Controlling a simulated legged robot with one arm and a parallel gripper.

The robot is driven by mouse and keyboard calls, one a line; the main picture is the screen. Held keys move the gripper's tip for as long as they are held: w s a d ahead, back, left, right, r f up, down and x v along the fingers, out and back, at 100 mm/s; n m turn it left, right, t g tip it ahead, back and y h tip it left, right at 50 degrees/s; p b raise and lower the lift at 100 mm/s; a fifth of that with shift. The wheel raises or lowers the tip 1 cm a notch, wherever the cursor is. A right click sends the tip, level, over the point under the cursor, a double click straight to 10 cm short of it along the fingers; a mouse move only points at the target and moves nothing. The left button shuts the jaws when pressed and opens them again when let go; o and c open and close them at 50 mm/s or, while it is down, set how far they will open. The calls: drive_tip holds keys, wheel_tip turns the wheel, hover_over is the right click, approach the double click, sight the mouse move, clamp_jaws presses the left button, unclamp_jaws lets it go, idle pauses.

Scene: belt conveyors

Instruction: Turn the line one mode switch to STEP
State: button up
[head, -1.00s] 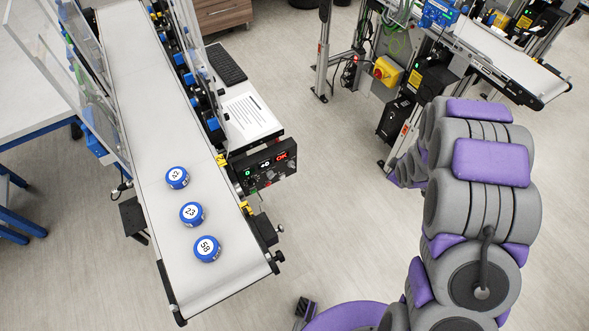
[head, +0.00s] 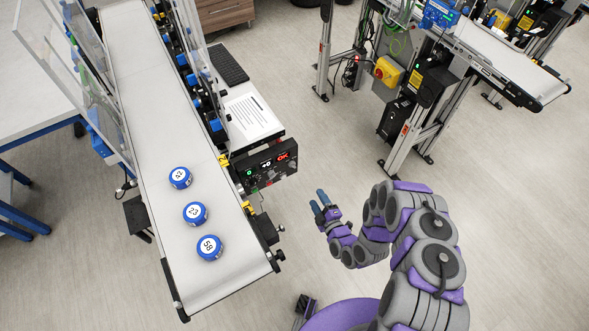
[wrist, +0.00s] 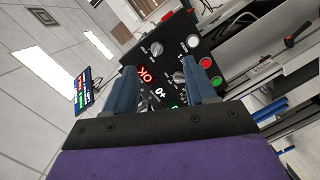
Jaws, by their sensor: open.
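A black control panel (head: 265,166) is mounted on the side of the near conveyor, with a red "OK" readout. In the wrist view the panel (wrist: 210,45) appears tilted, with two grey rotary knobs, an upper one (wrist: 157,48) and a lower one (wrist: 180,77) beside the right finger. Their labels are too small to read, so I cannot tell which is the mode switch or its setting. My gripper (head: 318,202) is open and empty, to the right of the panel and apart from it. In the wrist view its blue fingers (wrist: 160,68) point toward the panel.
The panel also has a white button (wrist: 193,41), red buttons (wrist: 205,62) and a green button (wrist: 215,80). The conveyor belt (head: 150,110) carries three blue numbered pucks (head: 195,213). A shelf with papers (head: 250,115) sits above the panel. Another conveyor frame (head: 430,120) stands right; floor between is clear.

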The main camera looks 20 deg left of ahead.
drive_tip(key=s+a+t, duration=0.1)
drive_tip(key=s, duration=0.3)
approach(293, 165)
drive_tip(key=shift+f+b+x, duration=0.3)
drive_tip(key=shift+b+x, duration=1.1)
drive_tip(key=shift+x, duration=0.05)
drive_tip(key=shift+f+b+x, duration=0.3)
drive_tip(key=shift+b+x, duration=1.1)
drive_tip(key=shift+x, duration=0.05)
drive_tip(key=shift+f+b+x, duration=0.3)
drive_tip(key=shift+b+x, duration=1.1)
drive_tip(key=shift+x, duration=0.05)
drive_tip(key=shift+d, duration=0.1)
drive_tip(key=shift+c, duration=0.3)
clamp_jaws()
